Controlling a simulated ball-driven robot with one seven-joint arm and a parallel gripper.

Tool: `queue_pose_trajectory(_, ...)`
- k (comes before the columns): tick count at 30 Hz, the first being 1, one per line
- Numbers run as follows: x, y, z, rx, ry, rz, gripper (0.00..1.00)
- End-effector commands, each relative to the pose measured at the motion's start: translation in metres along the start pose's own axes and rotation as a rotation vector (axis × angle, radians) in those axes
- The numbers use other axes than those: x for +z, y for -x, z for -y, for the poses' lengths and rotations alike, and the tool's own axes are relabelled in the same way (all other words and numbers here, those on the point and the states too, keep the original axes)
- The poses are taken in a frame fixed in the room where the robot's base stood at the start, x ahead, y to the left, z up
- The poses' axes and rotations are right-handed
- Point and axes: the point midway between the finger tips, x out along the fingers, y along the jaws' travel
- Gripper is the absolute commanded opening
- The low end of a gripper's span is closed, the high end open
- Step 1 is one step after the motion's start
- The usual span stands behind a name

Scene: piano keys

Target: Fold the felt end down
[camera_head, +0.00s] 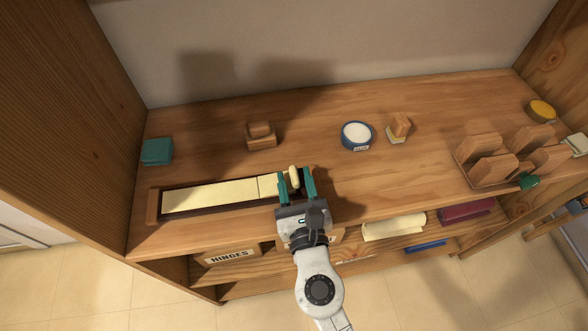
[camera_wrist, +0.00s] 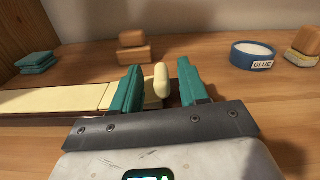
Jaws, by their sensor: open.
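The long cream strip (camera_head: 215,194) lies in a dark wooden tray near the front edge of the bench, with a seam toward its right end. At that right end a pale cream piece, apparently the felt end (camera_head: 294,178), stands raised. It also shows upright in the wrist view (camera_wrist: 161,80). My gripper (camera_head: 297,175) is open, with one teal finger on either side of this piece. In the wrist view a gap shows between the piece and the right finger; the left finger is closer. The lower part of the piece is partly hidden by my gripper.
Behind stand a wooden block (camera_head: 261,136), teal pads (camera_head: 157,151), a glue tub (camera_head: 358,135) and a small wooden block on a pale base (camera_head: 399,127). A wooden rack (camera_head: 487,160) stands at right. A lower shelf holds a HINGES box (camera_head: 230,257) and rolled cloths.

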Motion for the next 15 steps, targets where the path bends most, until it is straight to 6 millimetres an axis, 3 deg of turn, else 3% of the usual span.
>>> queue_pose_trajectory(6,0.000,-0.019,0.000,0.000,0.000,0.000,0.44)
queue_pose_trajectory(15,-0.001,-0.021,0.000,-0.001,-0.001,-0.001,0.44)
